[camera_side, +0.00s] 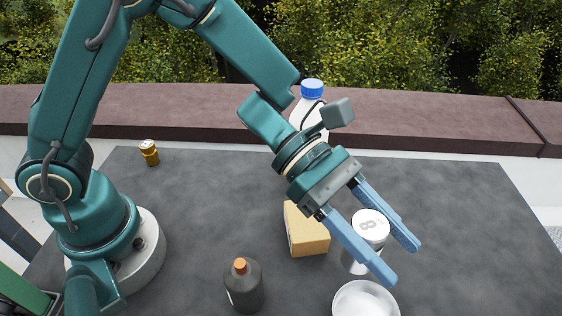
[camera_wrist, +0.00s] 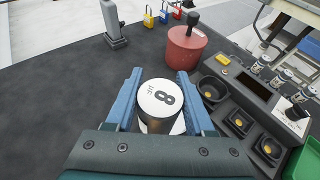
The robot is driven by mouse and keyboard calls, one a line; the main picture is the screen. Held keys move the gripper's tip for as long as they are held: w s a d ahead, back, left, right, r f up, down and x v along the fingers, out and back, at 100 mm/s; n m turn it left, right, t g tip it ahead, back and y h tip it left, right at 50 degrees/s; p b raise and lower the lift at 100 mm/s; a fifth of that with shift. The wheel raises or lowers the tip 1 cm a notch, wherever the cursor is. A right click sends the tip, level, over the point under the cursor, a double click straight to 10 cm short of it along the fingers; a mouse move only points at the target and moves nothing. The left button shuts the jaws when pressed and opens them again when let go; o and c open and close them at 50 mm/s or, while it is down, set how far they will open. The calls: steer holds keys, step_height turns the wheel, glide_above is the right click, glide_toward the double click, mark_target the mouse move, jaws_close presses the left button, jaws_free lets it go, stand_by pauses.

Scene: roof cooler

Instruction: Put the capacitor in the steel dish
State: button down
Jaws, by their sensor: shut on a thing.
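The steel dish (camera_side: 366,300) is a shiny pale round bowl at the bottom edge of the side view, partly cut off. The capacitor appears just behind the dish there; its height above the table is hard to tell.
A tan box (camera_side: 306,230) and a dark bottle (camera_side: 243,286) stand left of the dish. A blue-capped bottle (camera_side: 311,100) stands behind my arm. The wrist view shows a red canister (camera_wrist: 187,48), a dark compartment tray (camera_wrist: 236,98) and several padlocks (camera_wrist: 163,15). The table's right side is clear.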

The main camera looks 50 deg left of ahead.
steer(key=shift+s+d+f, duration=0.4)
steer(key=shift+d+f, duration=0.4)
steer(key=shift+f, duration=0.4)
steer(key=shift+s+d+f, duration=0.35)
steer(key=shift+d+f, duration=0.45)
steer(key=shift+f, duration=0.45)
steer(key=shift+s+d+f, duration=0.4)
steer(key=shift+d+f, duration=0.4)
steer(key=shift+f, duration=0.4)
steer(key=shift+f, duration=0.1)
steer(key=shift+c, duration=1.3)
jaws_free()
steer(key=shift+a+r, duration=0.25)
steer(key=shift+a, duration=0.1)
steer(key=v, duration=1.1)
steer(key=shift+s+a+r, duration=0.1)
steer(key=shift+s, duration=0.05)
